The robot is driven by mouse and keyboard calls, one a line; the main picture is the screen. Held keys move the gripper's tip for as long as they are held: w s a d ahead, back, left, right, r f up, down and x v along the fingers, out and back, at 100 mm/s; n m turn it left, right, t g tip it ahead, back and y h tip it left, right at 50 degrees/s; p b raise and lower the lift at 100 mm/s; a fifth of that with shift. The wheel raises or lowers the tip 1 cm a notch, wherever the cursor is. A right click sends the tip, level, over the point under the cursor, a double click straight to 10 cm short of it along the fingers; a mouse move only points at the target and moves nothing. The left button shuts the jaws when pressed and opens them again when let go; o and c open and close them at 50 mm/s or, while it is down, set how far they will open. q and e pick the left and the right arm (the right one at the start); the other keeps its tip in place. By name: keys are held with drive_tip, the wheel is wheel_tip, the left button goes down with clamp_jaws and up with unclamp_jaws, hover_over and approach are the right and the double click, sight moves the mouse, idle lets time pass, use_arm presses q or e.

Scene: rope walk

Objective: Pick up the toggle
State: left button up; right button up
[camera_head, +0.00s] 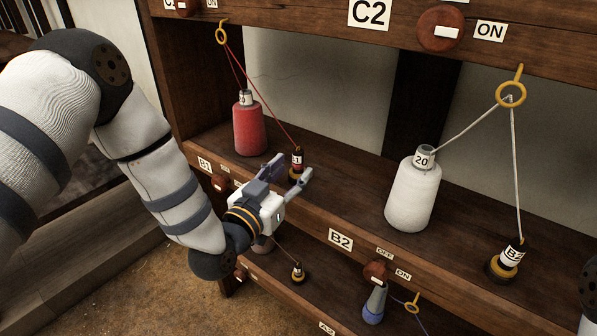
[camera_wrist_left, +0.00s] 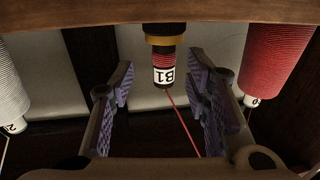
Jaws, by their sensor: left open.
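A small dark toggle labelled B1 (camera_head: 297,158) stands on the middle shelf, with red thread around it and a brass-coloured ring at its base. A red cord runs from it up to a yellow hook (camera_head: 222,34). My left gripper (camera_head: 290,172) is open just in front of it. In the left wrist view the toggle (camera_wrist_left: 164,62) appears upside down, between the lines of the two open fingers (camera_wrist_left: 162,82) and beyond their tips. No contact shows. My right gripper is not in view.
A red spool (camera_head: 249,128) stands left of the toggle, close to the gripper. A white spool (camera_head: 412,195) and a B2 toggle (camera_head: 508,262) stand to the right. Another toggle (camera_head: 298,272) is on the shelf below. The shelf's front edge (camera_head: 340,221) lies under the gripper.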

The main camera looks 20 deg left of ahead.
sight(296, 163)
use_arm(q)
drive_tip(key=w, duration=0.4)
drive_tip(key=shift+w+d+r, duration=0.1)
drive_tip(key=shift+w+d, duration=0.1)
clamp_jaws()
drive_tip(key=shift+r, duration=0.15)
